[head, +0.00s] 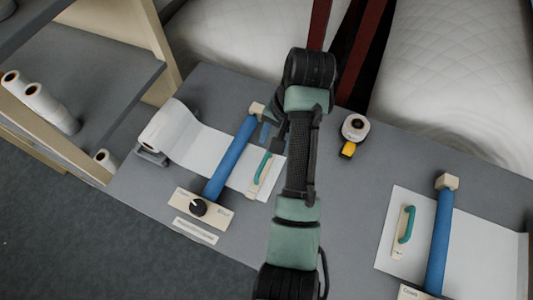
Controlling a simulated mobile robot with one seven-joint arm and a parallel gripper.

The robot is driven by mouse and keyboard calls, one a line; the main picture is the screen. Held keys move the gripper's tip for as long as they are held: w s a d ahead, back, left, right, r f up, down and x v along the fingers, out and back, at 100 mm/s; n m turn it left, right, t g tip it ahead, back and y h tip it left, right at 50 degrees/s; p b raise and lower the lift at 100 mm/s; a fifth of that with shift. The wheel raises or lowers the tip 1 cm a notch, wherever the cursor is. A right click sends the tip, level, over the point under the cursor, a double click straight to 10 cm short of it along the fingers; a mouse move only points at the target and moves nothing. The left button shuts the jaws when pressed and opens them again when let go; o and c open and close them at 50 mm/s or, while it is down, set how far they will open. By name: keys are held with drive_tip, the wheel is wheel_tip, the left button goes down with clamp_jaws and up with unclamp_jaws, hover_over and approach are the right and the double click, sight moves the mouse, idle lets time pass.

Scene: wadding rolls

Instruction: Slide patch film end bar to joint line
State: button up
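On the left, white film (200,139) runs from a roll (168,124) across the grey table and under a blue roller bar (232,158). A pale end bar with a teal handle (262,170) lies at the film's right end, just right of the roller. A similar pale bar with a teal handle (404,234) lies on a second white sheet (391,240) at the right, left of another blue bar (439,242). My arm folds over the table's middle; its wrist end is near the left roller's top. My fingertips are mostly hidden there. I cannot make out a joint line.
A dark knob (198,207) on a labelled pale plate stands at the left roller's near end. A white roll and yellow item (348,149) lie right of my arm. Large white quilted rolls (455,75) lie behind the table. Shelves (80,85) stand left.

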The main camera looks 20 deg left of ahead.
sight(265, 159)
drive_tip(key=f, duration=0.3)
drive_tip(key=a+f+p, duration=0.1)
drive_tip(key=f, duration=0.3)
drive_tip(key=a+f, duration=0.1)
drive_tip(key=f, duration=0.2)
drive_tip(key=shift+w+a+f+p, duration=0.1)
drive_tip(key=shift+w+f+p, duration=0.1)
drive_tip(key=shift+p, duration=0.2)
clamp_jaws()
drive_tip(key=shift+r, duration=0.1)
idle(0.7)
